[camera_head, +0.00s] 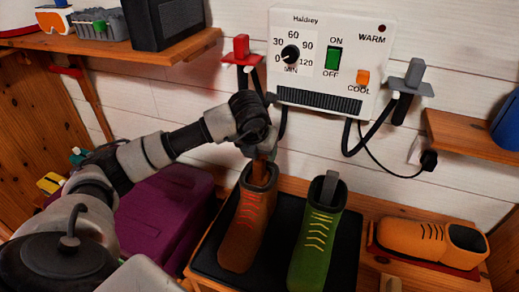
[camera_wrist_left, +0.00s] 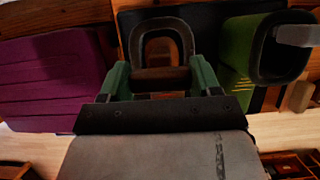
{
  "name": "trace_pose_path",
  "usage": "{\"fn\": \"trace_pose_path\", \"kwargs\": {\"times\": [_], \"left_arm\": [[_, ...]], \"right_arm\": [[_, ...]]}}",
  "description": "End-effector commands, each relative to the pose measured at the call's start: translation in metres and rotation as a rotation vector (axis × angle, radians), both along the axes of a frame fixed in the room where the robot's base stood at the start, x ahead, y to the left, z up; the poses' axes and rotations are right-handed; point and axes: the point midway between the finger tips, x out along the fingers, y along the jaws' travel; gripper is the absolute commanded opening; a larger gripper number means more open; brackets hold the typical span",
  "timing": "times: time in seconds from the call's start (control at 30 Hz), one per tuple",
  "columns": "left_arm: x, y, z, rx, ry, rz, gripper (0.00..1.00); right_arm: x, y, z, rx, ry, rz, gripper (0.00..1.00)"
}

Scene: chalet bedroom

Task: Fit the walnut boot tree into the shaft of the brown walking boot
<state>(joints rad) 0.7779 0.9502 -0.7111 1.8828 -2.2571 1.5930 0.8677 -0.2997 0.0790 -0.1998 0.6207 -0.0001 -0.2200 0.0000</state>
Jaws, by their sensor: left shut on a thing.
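The brown walking boot (camera_head: 246,222) stands upright on a black mat (camera_head: 282,222). My left gripper (camera_head: 261,150) is just above its shaft opening, shut on the walnut boot tree (camera_head: 260,170). The tree's lower part disappears behind the boot's rim; how deep it sits is hidden. In the left wrist view the green fingers of my left gripper (camera_wrist_left: 161,78) close on the tree's brown handle (camera_wrist_left: 160,83), with the boot's dark collar (camera_wrist_left: 160,24) just beyond. My right gripper is not in view.
A green boot (camera_head: 313,245) with a grey piece in its shaft stands close on the right. An orange boot (camera_head: 412,236) lies further right. A purple box (camera_head: 170,210) is at left. A white wall dryer unit (camera_head: 325,65) with hanging hoses is behind my gripper.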

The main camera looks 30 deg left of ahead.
Motion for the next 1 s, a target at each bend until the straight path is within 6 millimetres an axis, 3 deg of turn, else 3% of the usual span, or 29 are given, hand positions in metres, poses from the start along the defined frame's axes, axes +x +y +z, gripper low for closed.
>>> {"fn": "trace_pose_path", "kwargs": {"times": [0.07,0.1,0.23,0.63,1.0], "left_arm": [[0.000,0.000,-0.003,0.000,-0.002,0.000,0.13],[0.000,0.000,-0.002,0.000,0.000,0.000,0.69],[0.000,0.000,-0.002,0.000,0.000,0.000,0.89],[-0.002,-0.001,0.008,-0.001,-0.002,-0.001,0.89],[-0.031,-0.007,0.078,-0.001,-0.005,-0.001,0.89]], "right_arm": [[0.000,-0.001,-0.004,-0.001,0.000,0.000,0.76],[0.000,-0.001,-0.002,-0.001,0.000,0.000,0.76],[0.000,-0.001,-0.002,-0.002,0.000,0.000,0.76],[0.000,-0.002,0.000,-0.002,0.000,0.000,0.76],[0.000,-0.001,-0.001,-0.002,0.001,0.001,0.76]]}}
